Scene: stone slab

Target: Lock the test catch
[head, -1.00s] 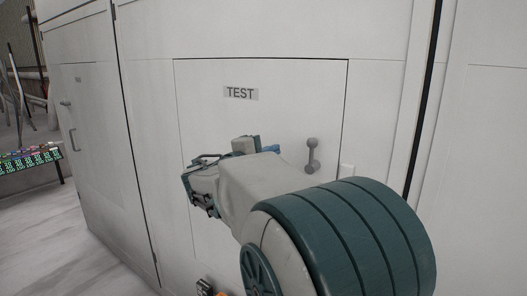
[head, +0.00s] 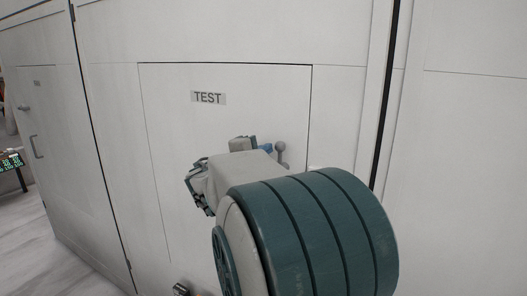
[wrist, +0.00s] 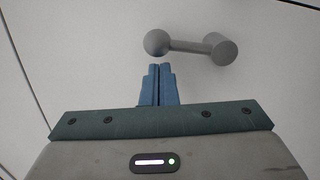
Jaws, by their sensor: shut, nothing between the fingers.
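The panel marked TEST (head: 208,98) is a flat white door in the middle of the head view. Its catch (head: 281,147) is a small grey lever near the right edge, its lower part partly hidden by my arm. In the wrist view the catch shows a ball knob (wrist: 157,43) at the left, a thin bar, and a thicker round pivot (wrist: 222,49) at the right. My gripper (wrist: 160,67) has its blue fingers shut together and empty, pointing at the knob with a small apparent gap. In the head view my gripper (head: 266,148) is just left of the catch.
A second white door with a bar handle (head: 36,147) stands at the left. A dark vertical gap (head: 387,95) runs right of the panel. A table edge with lit displays (head: 10,161) shows at far left. Pale floor (head: 60,245) is clear at lower left.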

